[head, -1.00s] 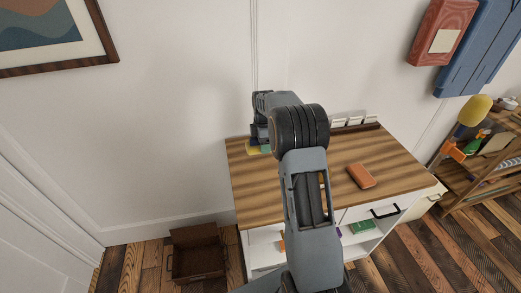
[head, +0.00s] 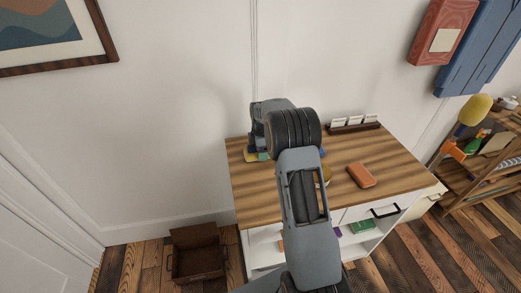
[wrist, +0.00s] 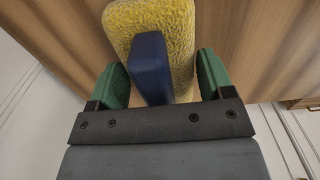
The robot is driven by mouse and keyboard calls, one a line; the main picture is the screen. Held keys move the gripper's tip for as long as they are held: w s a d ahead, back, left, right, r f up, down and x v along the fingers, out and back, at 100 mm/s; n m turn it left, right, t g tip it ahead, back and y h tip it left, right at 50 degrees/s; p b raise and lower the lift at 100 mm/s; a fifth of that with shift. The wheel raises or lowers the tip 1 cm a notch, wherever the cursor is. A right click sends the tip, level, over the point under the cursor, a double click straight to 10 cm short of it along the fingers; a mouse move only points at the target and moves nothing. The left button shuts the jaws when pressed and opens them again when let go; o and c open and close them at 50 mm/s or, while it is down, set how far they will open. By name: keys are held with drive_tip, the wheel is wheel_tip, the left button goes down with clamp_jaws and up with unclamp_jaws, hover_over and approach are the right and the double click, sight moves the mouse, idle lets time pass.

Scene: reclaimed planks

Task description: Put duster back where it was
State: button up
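The duster, a fuzzy yellow pad with a blue block handle, lies under my gripper in the wrist view (wrist: 181,30). In the head view only a yellow edge of the duster (head: 251,157) shows at the left of the wooden desktop (head: 285,185). My gripper (wrist: 162,75) has its green fingers apart, one on each side of the blue handle. A gap shows between the handle and the right finger; the left finger is very close to the handle, and I cannot tell if it touches. In the head view my gripper (head: 263,157) is mostly hidden by my arm.
An orange-brown block (head: 361,175) lies on the desktop. A dark card holder (head: 353,127) stands at the back. A yellow object and a blue one are partly hidden behind my arm. An open brown box (head: 197,254) is on the floor. A wooden shelf (head: 462,190) stands at right.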

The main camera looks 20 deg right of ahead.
drive_tip(key=o, duration=0.4)
drive_tip(key=shift+c, duration=0.2)
wheel_tip(320, 180, up, 12)
drive_tip(key=shift+f+p, duration=0.1)
drive_tip(key=shift+p, duration=0.3)
drive_tip(key=s+a+r+m+t, duration=0.1)
drive_tip(key=s+a+r+m, duration=0.3)
drive_tip(key=s, duration=0.5)
drive_tip(key=s+a+r+m+t, duration=0.1)
drive_tip(key=s+a+r+m, duration=0.1)
drive_tip(key=s+a+m, duration=0.55)
drive_tip(key=s+a+f+m+t, duration=0.1)
drive_tip(key=s+f+m, duration=0.2)
drive_tip(key=s, duration=0.9)
drive_tip(key=shift+f+m, duration=0.3)
drive_tip(key=shift+m, duration=0.35)
drive_tip(key=shift+r, duration=0.1)
